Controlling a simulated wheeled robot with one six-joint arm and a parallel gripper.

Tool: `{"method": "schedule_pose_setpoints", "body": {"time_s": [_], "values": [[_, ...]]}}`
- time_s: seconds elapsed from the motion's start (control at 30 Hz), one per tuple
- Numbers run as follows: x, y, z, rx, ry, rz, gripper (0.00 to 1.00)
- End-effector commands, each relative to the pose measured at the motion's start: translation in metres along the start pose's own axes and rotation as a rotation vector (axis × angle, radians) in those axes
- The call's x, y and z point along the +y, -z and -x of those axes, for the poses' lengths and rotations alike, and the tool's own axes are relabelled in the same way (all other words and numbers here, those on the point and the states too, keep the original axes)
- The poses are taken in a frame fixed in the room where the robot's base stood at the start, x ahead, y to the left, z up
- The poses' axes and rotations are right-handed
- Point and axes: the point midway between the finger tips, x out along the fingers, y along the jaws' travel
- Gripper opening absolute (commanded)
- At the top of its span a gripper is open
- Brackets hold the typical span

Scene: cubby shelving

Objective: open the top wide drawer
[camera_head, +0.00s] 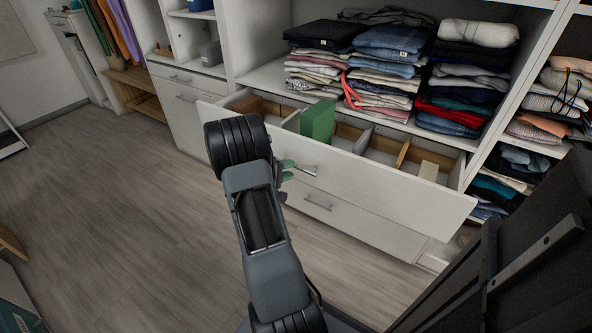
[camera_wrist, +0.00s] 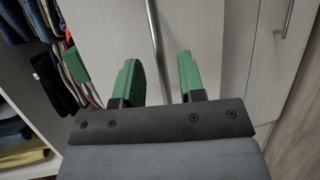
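The top wide drawer (camera_head: 400,190) in the camera_head view is pulled out, and its divided inside shows. Its metal bar handle (camera_head: 307,171) is on the front panel; a metal bar, likely this handle (camera_wrist: 152,25), also shows in the camera_wrist view. My gripper (camera_head: 287,170) has green fingers and is right at the left part of the handle, largely hidden by my arm. In the camera_wrist view my gripper (camera_wrist: 160,75) is open, with a gap between the fingers and the bar lined up with that gap. I cannot tell if the fingers touch it.
A green box (camera_head: 318,120) stands in the drawer, along with a small beige block (camera_head: 429,171). A lower wide drawer (camera_head: 330,212) is below, shut. Folded clothes (camera_head: 385,60) fill the shelf above. The wood floor (camera_head: 120,220) at the left is clear.

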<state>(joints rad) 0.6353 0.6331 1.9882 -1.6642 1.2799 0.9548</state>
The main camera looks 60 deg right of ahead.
Motion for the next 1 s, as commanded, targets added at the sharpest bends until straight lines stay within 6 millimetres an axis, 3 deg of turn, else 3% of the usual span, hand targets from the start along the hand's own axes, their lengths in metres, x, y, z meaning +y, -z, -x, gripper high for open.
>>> {"method": "schedule_pose_setpoints", "body": {"time_s": [0.1,0.3,0.7,1.0], "values": [[-0.001,-0.001,-0.017,-0.003,0.000,-0.001,0.37],[0.000,0.000,-0.032,-0.001,0.000,0.000,0.37],[0.000,0.000,-0.036,0.000,0.000,0.001,0.37],[0.000,0.000,-0.036,0.000,0.000,0.001,0.08]]}}
